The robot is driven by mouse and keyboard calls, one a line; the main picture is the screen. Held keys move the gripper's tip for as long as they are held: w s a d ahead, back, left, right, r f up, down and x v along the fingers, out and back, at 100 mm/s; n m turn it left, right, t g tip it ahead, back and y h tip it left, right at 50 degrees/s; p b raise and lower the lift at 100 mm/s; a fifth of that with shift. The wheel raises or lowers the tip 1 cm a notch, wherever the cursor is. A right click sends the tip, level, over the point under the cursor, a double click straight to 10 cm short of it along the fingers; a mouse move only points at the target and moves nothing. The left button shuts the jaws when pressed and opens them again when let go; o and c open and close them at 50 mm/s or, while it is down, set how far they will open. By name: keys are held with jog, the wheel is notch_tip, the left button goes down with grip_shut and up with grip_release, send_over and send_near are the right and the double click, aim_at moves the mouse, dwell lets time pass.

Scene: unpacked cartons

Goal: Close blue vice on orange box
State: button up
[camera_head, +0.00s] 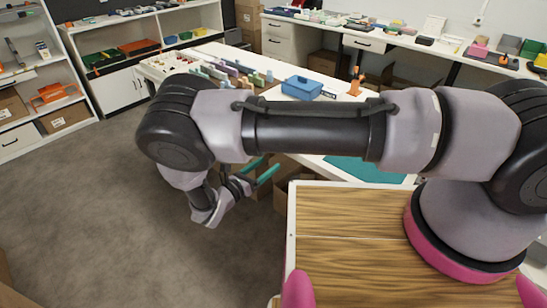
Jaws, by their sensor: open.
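I cannot make out a vice for certain. A blue box-shaped object (302,87) with a raised top part sits on the white worktable beyond my arm; I cannot tell whether it is the vice. An upright orange object (355,82) stands to its right on the same table, apart from it, and does not look clearly like a box. My gripper (271,164) has teal fingers, open with nothing visible between them. It hangs low in front of the worktable, nearer than the blue object and below it in the picture. My arm hides part of the table.
Several small coloured pieces (235,72) stand on the worktable left of the blue object. A teal mat (368,170) lies on its near part. Cardboard boxes (289,180) are below the table near my gripper. Shelves (86,55) stand at the left; the grey floor (120,200) there is clear.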

jog(key=x, duration=1)
jog(key=shift+w+d, duration=0.2)
jog(key=shift+w, duration=0.1)
jog(key=shift+c, duration=0.3)
grip_shut()
jog(key=shift+m, duration=0.3)
